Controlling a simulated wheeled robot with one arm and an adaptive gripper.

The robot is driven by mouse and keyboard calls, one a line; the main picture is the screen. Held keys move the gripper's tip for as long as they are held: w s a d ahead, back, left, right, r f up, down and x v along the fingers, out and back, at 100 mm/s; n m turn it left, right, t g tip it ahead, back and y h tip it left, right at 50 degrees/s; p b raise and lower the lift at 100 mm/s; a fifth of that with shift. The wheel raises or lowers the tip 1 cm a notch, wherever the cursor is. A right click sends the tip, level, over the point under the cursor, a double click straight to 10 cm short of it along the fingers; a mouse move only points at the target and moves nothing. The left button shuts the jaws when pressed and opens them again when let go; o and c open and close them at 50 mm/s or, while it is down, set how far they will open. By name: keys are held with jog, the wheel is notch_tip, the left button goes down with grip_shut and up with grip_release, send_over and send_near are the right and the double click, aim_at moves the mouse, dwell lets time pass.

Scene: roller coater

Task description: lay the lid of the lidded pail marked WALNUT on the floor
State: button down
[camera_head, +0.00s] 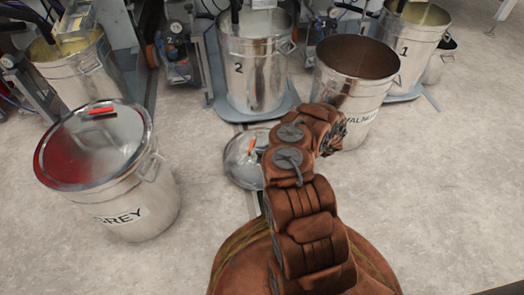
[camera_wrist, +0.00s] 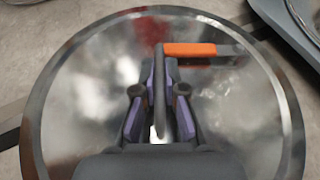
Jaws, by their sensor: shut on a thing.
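The pail marked WALNUT (camera_head: 352,90) stands upright and open, its dark brown inside showing. Its label is partly hidden by my arm. A round steel lid (camera_head: 238,168) with an orange-gripped handle (camera_head: 252,146) is left of my arm, low down at or close to the floor; I cannot tell whether it touches. In the wrist view the lid (camera_wrist: 75,100) lies flat, filling most of the picture. My gripper (camera_wrist: 159,92) is over the middle of the lid, shut on its handle (camera_wrist: 190,49). In the head view my arm hides the gripper and the lid's right part.
A lidded pail marked GREY (camera_head: 140,205) stands at the left, its lid with a red handle (camera_head: 102,111). Machines with pails, including pail 2 (camera_head: 252,75) and pail 1 (camera_head: 408,45), line the back. Floor (camera_head: 455,180) is clear at the right.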

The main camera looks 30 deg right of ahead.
jog(key=shift+f, duration=0.85)
dwell(0.5)
jog(key=c, duration=1.2)
grip_release()
jog(key=shift+s+d, duration=0.1)
jog(key=shift+d, duration=0.05)
jog(key=v, duration=1.1)
jog(key=shift+s+d+r, duration=0.1)
jog(key=shift+s+d, duration=0.1)
jog(key=shift+s, duration=0.1)
jog(key=shift+r, duration=0.1)
